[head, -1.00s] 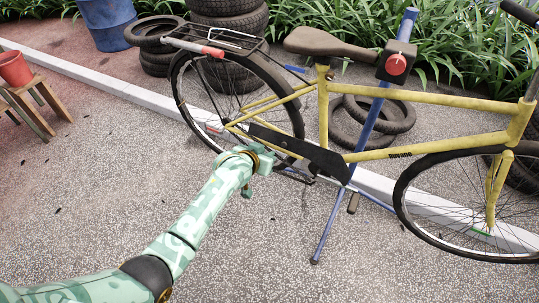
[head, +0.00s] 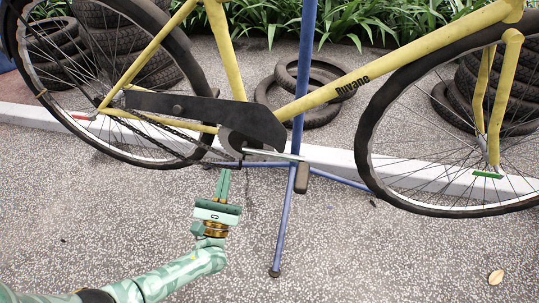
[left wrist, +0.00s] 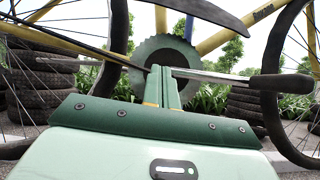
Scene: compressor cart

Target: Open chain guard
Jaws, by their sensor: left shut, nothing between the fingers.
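The chain guard (head: 205,113) is a long black plate on the yellow bicycle (head: 347,83), in the middle of the head view. Its front end is wider and lies over the upper part of the toothed chainring (head: 232,147). The chain runs below the guard towards the rear wheel. In the left wrist view the guard (left wrist: 205,13) shows above the chainring (left wrist: 165,55). My left gripper (head: 225,172) is shut and empty, just below the chainring, fingers pointing up at it. Its fingertips (left wrist: 163,70) overlap the chainring in the wrist view; contact is unclear. My right gripper is out of view.
A crank with a black pedal (left wrist: 283,82) extends right of my fingertips. A blue stand (head: 285,220) supports the bicycle, with a leg to the right of my gripper. Stacked tyres (head: 128,40) and a pale kerb (head: 345,160) lie behind. The paving in front is clear.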

